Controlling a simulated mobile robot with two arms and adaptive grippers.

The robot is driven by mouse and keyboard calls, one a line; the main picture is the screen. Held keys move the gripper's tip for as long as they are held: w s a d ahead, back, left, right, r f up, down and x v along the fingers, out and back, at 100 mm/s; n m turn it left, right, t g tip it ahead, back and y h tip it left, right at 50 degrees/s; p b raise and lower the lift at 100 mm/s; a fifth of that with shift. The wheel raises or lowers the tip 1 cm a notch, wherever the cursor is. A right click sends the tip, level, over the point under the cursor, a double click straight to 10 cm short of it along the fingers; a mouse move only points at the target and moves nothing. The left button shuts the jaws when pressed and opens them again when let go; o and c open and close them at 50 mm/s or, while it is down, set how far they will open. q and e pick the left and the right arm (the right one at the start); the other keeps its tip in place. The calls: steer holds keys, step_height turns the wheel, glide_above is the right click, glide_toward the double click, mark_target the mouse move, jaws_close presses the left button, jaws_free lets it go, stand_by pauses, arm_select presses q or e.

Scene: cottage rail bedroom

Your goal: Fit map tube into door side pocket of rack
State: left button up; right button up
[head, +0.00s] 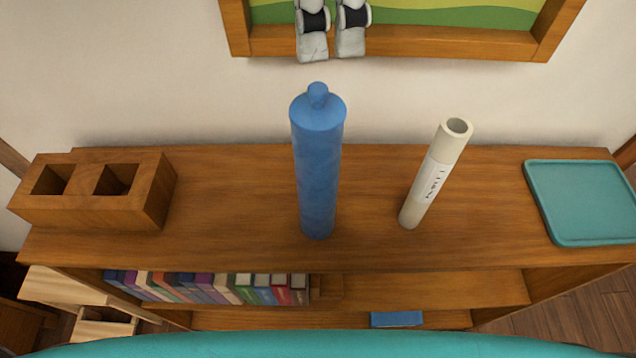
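A white tube (437,172) with an open top end and a printed label, too small to read surely, stands on the wooden shelf top, right of centre. It looks like the map tube. A wooden rack (152,202) with two square pockets stands at the left end of the same top. Both pockets look empty. I cannot tell which pocket is on the door side, as no door is clearly in view. A taller blue cylinder (317,175) with a knobbed cap stands between rack and tube, apart from both.
A teal tray (582,202) lies at the right end of the shelf top (245,200). Several books (210,288) and a blue item (396,319) sit below. A teal surface (320,346) crosses the bottom.

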mark_target(316, 86)
arm_select(q)
step_height(316, 86, down, 10)
steer(key=shift+r+p, duration=0.1)
steer(key=shift+p, duration=0.65)
steer(key=shift+s+f, duration=0.1)
steer(key=shift+f, duration=0.1)
step_height(316, 86, down, 5)
steer(key=shift+d+r+p, duration=0.1)
steer(key=shift+p, duration=0.9)
jaws_close()
arm_select(e)
steer(key=r, duration=0.3)
steer(key=shift+s+d+r, duration=0.1)
steer(key=shift+d+r, duration=0.15)
